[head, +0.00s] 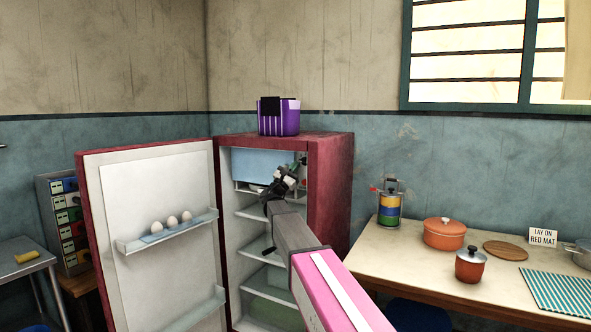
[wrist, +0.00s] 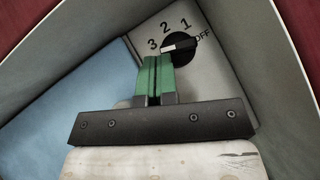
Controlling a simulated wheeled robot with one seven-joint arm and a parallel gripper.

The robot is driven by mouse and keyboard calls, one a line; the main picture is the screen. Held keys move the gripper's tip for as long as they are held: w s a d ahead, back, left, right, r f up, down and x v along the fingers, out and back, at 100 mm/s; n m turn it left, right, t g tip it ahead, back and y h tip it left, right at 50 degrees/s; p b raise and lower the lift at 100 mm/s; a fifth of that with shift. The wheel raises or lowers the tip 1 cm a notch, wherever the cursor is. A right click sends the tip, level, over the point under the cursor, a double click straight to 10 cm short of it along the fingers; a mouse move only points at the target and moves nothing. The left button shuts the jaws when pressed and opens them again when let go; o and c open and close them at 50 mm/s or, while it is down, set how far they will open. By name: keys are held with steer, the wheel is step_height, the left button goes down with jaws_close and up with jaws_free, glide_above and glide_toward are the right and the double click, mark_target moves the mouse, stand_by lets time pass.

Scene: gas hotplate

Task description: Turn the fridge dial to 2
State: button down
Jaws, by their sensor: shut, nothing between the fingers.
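The fridge dial (wrist: 180,49) is a round black knob on a pale panel in the wrist view, with 3, 2, 1 and OFF printed around its upper side. Its white bar lies nearly level; the bright end is at the left, close to the 3 and below the 2. My gripper (wrist: 155,60) is shut and empty, its green fingertips just left of and below the dial. I cannot tell whether they touch it. In the head view my gripper (head: 297,166) is inside the upper part of the open red fridge (head: 332,190); the dial is hidden there.
The fridge door (head: 150,235) stands open at left, with eggs (head: 172,221) on its shelf. A light-blue box (head: 255,163) and shelves are inside. A purple container (head: 279,118) stands on top. A counter (head: 420,262) with pots is at right.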

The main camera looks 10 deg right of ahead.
steer(key=shift+w+a+r, duration=0.1)
steer(key=shift+a+r, duration=0.05)
steer(key=shift+r, duration=0.35)
steer(key=shift+w+a+r, duration=0.1)
steer(key=shift+r, duration=0.4)
stand_by(0.8)
steer(key=shift+f, duration=0.1)
stand_by(1.1)
